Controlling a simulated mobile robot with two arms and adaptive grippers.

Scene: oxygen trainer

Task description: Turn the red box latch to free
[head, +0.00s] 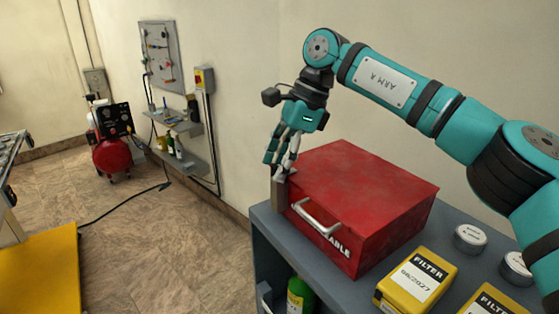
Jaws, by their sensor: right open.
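The red box (365,195) sits on the grey cabinet top, with a pale handle (318,219) on its front and partly hidden lettering ending in "ABLE". My right gripper (281,174) is at the box's left front corner, pointing down, with its fingers apart. A small grey-brown upright piece (279,195) shows just below the fingertips at that corner; I cannot tell whether it is the latch or whether the fingers touch it. The latch's position cannot be made out. My left gripper is not in view.
Yellow filter boxes (416,280) and round tins (471,238) stand on the grey cabinet (335,284) right of and in front of the red box. A green bottle (299,296) is on a lower shelf. A wall shelf (180,125) and red compressor (112,156) are farther back. The floor at left is mostly open.

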